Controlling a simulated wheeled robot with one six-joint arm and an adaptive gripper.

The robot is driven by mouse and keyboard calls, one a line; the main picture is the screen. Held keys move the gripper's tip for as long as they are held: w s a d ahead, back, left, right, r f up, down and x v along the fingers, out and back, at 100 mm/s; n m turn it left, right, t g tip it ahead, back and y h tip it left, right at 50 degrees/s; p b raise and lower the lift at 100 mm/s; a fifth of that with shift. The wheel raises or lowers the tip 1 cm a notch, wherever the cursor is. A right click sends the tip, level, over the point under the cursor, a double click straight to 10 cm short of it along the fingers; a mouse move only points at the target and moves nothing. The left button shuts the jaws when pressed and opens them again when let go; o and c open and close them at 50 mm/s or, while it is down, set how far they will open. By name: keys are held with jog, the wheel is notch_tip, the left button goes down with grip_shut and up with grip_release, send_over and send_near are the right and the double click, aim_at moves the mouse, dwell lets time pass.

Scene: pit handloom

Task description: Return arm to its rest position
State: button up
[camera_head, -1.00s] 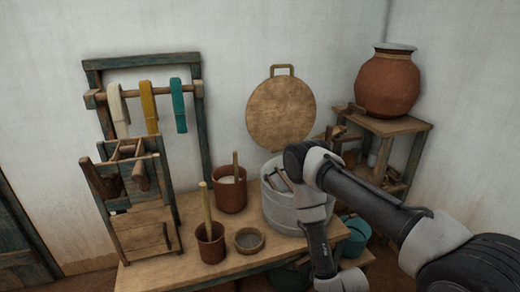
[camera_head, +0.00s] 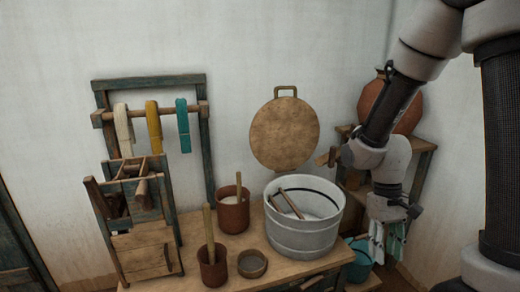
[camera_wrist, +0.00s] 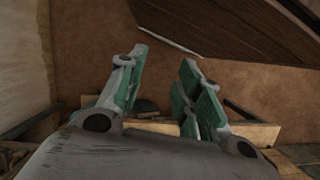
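My arm is folded at the right of the head view. My gripper (camera_head: 387,243) points down, to the right of the table's edge, and holds nothing that I can see. In the wrist view the green and grey fingers of my gripper (camera_wrist: 158,78) stand apart with an empty gap between them. A brown floor or wall surface shows behind them.
The wooden table (camera_head: 185,262) bears a whitish bucket (camera_head: 303,236) with sticks in it, brown pots and a small bowl (camera_head: 252,264). A clay jar (camera_head: 411,108) on a shelf stands partly behind my arm. A teal bucket (camera_head: 357,268) is below my gripper's left side.

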jog(key=s+d+r+t, duration=0.2)
jog(key=r, duration=0.5)
jog(key=s+d+r+m+t, duration=0.1)
jog(key=s+r+t, duration=0.1)
jog(key=r, duration=0.5)
jog(key=s+d+r+t, duration=0.2)
jog(key=s+r+t, duration=0.1)
jog(key=r, duration=0.4)
jog(key=shift+d+r+m+t+y, duration=0.25)
jog(key=shift+d+m+t+y, duration=0.1)
jog(key=shift+t, duration=0.15)
